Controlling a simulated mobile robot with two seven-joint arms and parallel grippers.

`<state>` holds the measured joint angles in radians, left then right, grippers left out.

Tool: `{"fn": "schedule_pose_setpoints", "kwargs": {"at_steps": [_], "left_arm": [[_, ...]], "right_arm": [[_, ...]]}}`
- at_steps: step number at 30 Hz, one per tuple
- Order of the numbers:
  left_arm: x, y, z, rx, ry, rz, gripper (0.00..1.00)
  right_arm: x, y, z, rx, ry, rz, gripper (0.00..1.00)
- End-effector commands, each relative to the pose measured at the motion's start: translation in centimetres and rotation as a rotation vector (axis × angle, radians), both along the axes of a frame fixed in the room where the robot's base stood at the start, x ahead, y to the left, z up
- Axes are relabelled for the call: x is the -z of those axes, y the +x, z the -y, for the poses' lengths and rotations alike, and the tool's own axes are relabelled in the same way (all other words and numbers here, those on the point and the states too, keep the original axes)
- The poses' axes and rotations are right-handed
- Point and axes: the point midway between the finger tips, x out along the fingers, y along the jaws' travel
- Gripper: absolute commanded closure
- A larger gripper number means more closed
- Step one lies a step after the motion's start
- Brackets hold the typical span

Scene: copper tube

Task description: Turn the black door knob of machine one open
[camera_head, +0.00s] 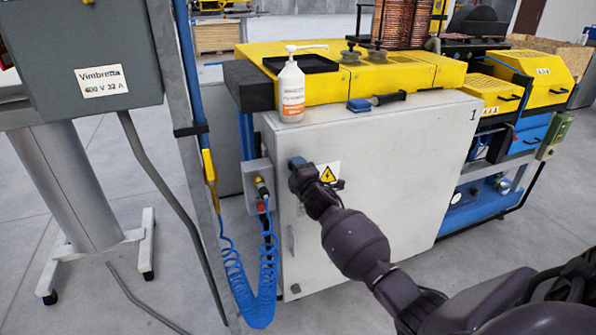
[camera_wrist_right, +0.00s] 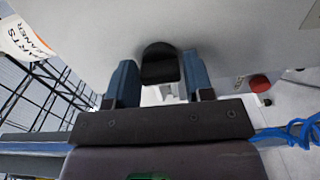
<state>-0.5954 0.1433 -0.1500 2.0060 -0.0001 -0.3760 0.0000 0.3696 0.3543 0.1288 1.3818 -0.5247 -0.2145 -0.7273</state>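Machine one is the yellow-topped machine with a light grey cabinet (camera_head: 400,170) marked "1" on its side. The black door knob (camera_wrist_right: 160,62) shows in the right wrist view, standing out from the cabinet door; in the head view my gripper hides it. My right gripper (camera_head: 298,166) is at the upper left of the door. In the right wrist view its two blue fingers (camera_wrist_right: 160,80) stand on either side of the knob, very close to it. I cannot tell whether they touch it. My left gripper is not in view.
A yellow warning label (camera_head: 327,175) is right of the gripper. A control box (camera_head: 258,186) with a red button and coiled blue hose (camera_head: 262,290) stands left. A white bottle (camera_head: 291,92) and black tray (camera_head: 300,64) sit on top. Floor in front is clear.

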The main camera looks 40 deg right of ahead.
Motion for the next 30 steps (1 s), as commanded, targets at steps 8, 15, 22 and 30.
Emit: {"fn": "schedule_pose_setpoints", "kwargs": {"at_steps": [8,15,22,30], "left_arm": [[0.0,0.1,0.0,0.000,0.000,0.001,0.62],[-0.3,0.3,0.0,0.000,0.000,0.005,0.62],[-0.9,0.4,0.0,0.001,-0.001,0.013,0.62],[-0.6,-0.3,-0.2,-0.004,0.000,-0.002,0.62]], "right_arm": [[0.0,0.0,0.0,0.000,-0.001,0.000,0.34],[0.0,-0.7,-0.1,0.000,-0.001,0.000,0.34],[-0.1,-3.9,-0.9,0.000,-0.001,0.001,0.34],[-0.1,-8.2,-2.0,-0.001,0.000,0.001,0.34]]}}
